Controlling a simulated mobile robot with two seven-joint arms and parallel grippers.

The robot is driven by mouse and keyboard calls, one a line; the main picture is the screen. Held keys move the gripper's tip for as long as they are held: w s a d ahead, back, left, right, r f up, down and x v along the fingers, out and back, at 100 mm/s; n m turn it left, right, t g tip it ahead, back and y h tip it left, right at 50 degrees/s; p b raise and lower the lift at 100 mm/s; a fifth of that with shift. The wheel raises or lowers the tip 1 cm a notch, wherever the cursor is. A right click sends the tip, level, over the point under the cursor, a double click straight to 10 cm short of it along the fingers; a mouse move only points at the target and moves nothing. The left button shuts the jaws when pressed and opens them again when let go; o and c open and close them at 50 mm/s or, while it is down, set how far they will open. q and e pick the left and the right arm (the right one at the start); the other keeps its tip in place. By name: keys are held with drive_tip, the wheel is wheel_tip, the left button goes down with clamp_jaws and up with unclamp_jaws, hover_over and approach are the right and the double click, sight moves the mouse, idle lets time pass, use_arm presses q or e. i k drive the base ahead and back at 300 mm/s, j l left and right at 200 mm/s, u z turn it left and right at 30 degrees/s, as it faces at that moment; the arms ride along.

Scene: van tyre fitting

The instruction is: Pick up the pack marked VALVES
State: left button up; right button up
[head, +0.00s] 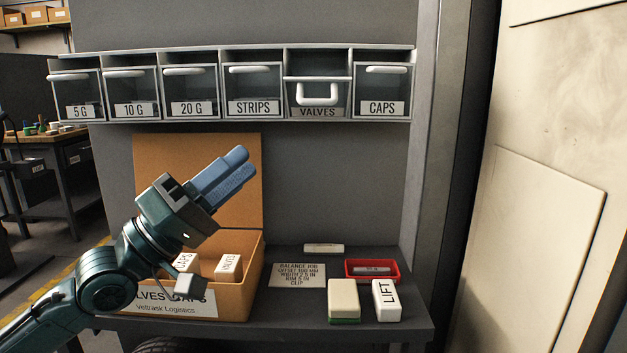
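The pack marked VALVES (228,267) is a small pale box standing in the open cardboard box (238,308), on its right side. A similar pack marked CAPS (186,262) stands to its left in the same box. My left gripper (238,168) is above and behind the packs in the picture, its blue fingers pointing up and right. It touches neither pack, and nothing shows between the fingers. The fingers overlap from this angle, so their gap cannot be judged. My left arm covers part of the box's front label and left side. My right gripper is not in view.
The cardboard box has a raised lid flap (248,200). On the dark bench (300,306) are a note card (298,274), a red tray (394,278), a cream block with a green base (344,298) and a LIFT block (386,300). Labelled bins hang above; the VALVES bin (318,96) looks different, apparently tilted out.

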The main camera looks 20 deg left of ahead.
sight(229, 269)
drive_tip(key=k, duration=1)
